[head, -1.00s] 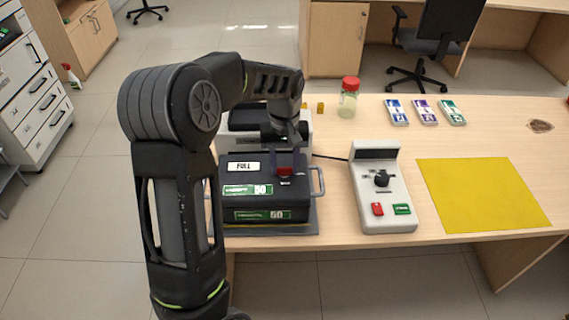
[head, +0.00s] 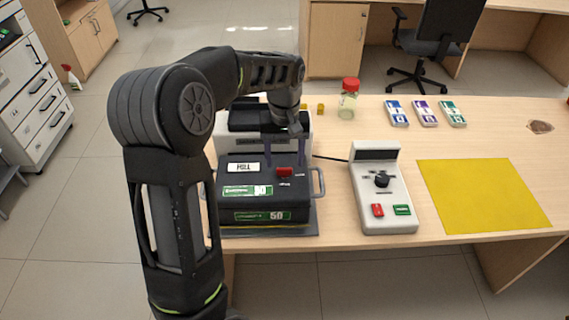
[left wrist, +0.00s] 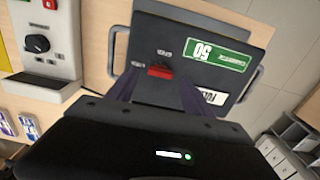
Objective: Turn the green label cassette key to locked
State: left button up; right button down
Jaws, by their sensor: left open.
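The fingers also show in the left wrist view (left wrist: 158,94). My right gripper is not in view.
A grey console (head: 368,195) with a black knob stands right of the cassette. A white-and-black machine (head: 235,145) is behind it. The cassette has side handles (head: 320,183).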

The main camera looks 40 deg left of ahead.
aim_at(284, 169)
pick_arm(q)
notch_tip(284, 169, up, 5)
jog(key=shift+f, duration=0.1)
dwell(0.7)
